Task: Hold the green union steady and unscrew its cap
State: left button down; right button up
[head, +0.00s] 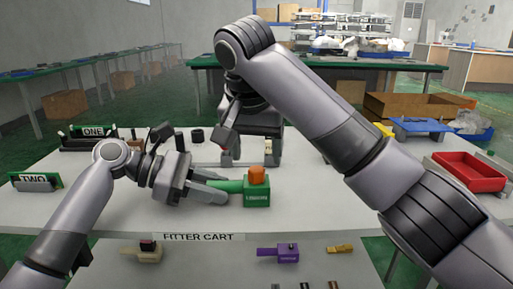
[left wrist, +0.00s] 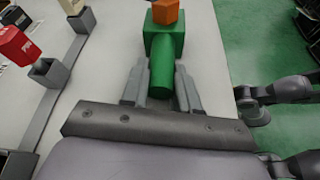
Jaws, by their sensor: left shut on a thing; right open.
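The green union (head: 257,192) sits on the white table near its front middle, a square body with a round handle pointing left. Its orange cap (head: 257,175) is on top of the body. In the left wrist view the green union (left wrist: 165,42) and the orange cap (left wrist: 165,11) show ahead of the fingers. My left gripper (head: 217,186) is shut on the union's round handle, one finger on each side of it (left wrist: 160,88). My right gripper (head: 251,152) is open, pointing down, behind the cap and apart from it.
A red tray (head: 470,172) stands at the right and a blue piece (head: 422,126) at the back right. Purple (head: 278,253), beige (head: 142,252) and brass-coloured (head: 340,249) fittings lie on the front ledge. Table right of the union is clear.

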aim_at(256, 169)
jog(key=shift+f, duration=0.2)
jog(key=shift+f, duration=1.35)
grip_shut()
jog(key=n+y, duration=0.1)
jog(key=n, duration=0.2)
jog(key=n+y, duration=0.1)
jog(key=n, duration=0.2)
jog(key=shift+d, duration=0.15)
jog(key=n+y, duration=0.1)
jog(key=n, duration=0.2)
jog(key=n+g+y, duration=0.1)
jog(key=n, duration=0.1)
jog(key=shift+n, duration=0.4)
jog(key=n+g, duration=0.1)
jog(key=n, duration=0.2)
jog(key=n+g+y, duration=0.1)
jog(key=n, duration=0.1)
jog(key=shift+w+r+n, duration=0.1)
jog(key=shift+w+n, duration=0.05)
jog(key=shift+n, duration=0.25)
jog(key=n+g, duration=0.2)
jog(key=n, duration=0.3)
jog(key=shift+w+d, duration=0.1)
